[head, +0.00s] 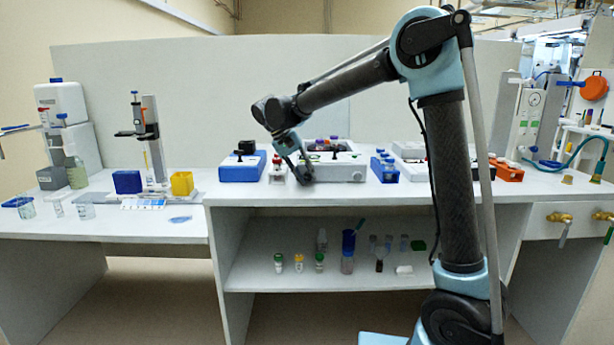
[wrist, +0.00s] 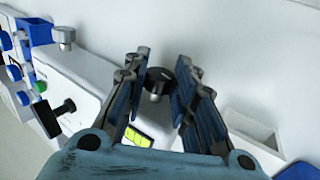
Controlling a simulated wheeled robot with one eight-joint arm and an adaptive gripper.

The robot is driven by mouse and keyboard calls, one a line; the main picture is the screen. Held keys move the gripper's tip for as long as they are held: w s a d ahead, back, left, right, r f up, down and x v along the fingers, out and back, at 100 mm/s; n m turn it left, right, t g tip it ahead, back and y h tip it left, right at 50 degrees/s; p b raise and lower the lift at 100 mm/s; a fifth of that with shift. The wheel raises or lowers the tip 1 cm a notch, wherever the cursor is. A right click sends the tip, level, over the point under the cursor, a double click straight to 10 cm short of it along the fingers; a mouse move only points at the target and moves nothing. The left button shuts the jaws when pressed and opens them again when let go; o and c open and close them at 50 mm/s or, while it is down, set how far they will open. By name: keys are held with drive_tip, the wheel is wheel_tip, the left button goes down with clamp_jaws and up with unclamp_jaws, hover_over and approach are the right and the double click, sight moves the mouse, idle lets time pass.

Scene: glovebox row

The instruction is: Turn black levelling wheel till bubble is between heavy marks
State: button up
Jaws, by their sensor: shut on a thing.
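The black levelling wheel (wrist: 157,76) shows in the wrist view on a short pale metal stem. My gripper (wrist: 160,72) has one finger on each side of it and is shut on it. In the head view my gripper (head: 302,174) is low at the front of the white instrument (head: 340,172) on the bench, and I cannot make out the wheel there. A yellow-green level window (wrist: 138,137) with dark lines lies below the wheel in the wrist view. My left finger and wrist cover part of it. The bubble is too small to tell.
In the wrist view a black handle (wrist: 56,118) and a grey knob (wrist: 63,36) stand to the left, and an open white tray (wrist: 255,130) lies to the right. In the head view a blue box (head: 242,167) and a blue rack (head: 384,168) flank the instrument.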

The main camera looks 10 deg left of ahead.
drive_tip(key=shift+h, duration=0.5)
drive_tip(key=o, duration=1.1)
drive_tip(key=shift+a, duration=0.15)
drive_tip(key=v, duration=1.1)
drive_tip(key=shift+s+a+r, duration=0.1)
drive_tip(key=shift+a+r, duration=0.05)
drive_tip(key=shift+r, duration=0.2)
drive_tip(key=shift+c, duration=0.7)
